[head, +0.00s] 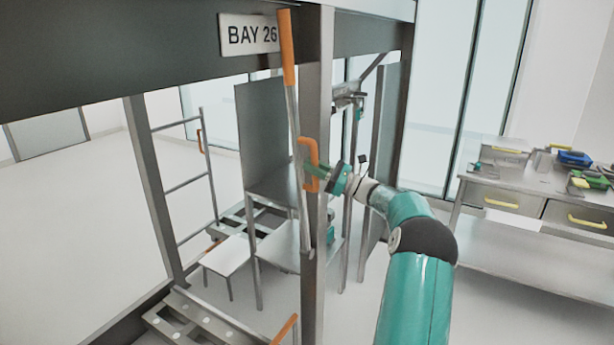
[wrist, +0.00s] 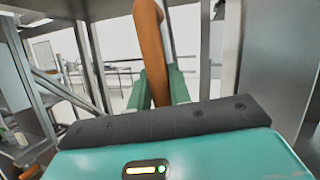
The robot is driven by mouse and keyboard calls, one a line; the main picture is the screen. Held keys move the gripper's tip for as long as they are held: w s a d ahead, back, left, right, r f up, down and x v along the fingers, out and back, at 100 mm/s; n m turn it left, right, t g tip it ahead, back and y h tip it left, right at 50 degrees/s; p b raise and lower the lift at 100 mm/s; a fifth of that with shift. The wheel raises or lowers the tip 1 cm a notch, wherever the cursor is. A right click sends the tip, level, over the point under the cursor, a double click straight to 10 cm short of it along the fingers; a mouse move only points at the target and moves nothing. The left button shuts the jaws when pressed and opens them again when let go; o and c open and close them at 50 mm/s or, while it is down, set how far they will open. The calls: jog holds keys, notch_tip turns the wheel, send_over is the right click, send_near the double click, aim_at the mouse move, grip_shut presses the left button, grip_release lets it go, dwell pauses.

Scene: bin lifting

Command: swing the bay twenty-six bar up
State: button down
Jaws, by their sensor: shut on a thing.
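The bay twenty-six bar (head: 292,120) is a slim grey bar with an orange upper end (head: 287,48). It stands nearly upright in front of the post, its top leaning slightly left and overlapping the right edge of the BAY 26 sign (head: 246,36). An orange handle (head: 313,150) sits partway along the bar. My gripper (head: 315,171) is shut on this handle. In the wrist view the orange handle (wrist: 151,45) runs between the two green fingers (wrist: 160,88). The bar's lower end is near the post, and its pivot is not clear.
A grey post (head: 315,290) stands right beside the bar under a dark overhead beam (head: 130,50). Behind are a ladder-like rail (head: 185,184) and a white bench (head: 227,254). A workbench (head: 535,205) with tools stands at right. Open floor lies at left.

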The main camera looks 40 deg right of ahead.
jog(key=shift+w+d+m, duration=0.15)
jog(key=shift+d+m, duration=0.15)
jog(key=shift+d, duration=0.3)
jog(key=c, duration=1.3)
grip_release()
jog(key=v, duration=1.3)
jog(key=shift+s, duration=0.3)
jog(key=shift+d+f, duration=0.1)
jog(key=shift+f, duration=0.05)
